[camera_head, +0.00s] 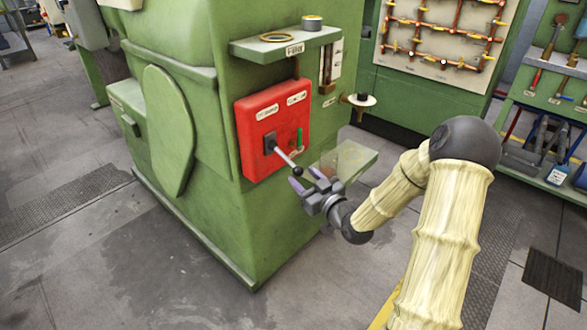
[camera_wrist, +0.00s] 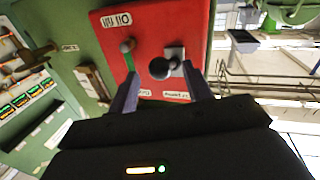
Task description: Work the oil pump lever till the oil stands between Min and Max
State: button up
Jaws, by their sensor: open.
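The red pump box (camera_head: 257,128) is on the side of the green machine. Its lever (camera_head: 285,157) sticks out and slants down to a black ball knob (camera_head: 298,171). My gripper (camera_head: 306,179) is open at the knob. In the wrist view the knob (camera_wrist: 159,68) appears between the two fingertips (camera_wrist: 160,79), with space on both sides; I cannot tell whether it is in the gap or just beyond it. A narrow brown-framed gauge (camera_head: 328,68) is above right of the box; its oil level and marks are too small to read.
A green shelf (camera_head: 285,47) with a tin (camera_head: 312,22) and a ring (camera_head: 277,37) juts out above the box. A small round cup (camera_head: 360,99) sticks out at the right. A low green tray (camera_head: 345,163) lies behind my gripper. The floor in front is clear.

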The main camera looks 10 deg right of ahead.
aim_at(294, 167)
jog(key=x, duration=0.5)
jog(key=shift+w+a, duration=0.15)
jog(key=shift+w, duration=0.2)
grip_shut()
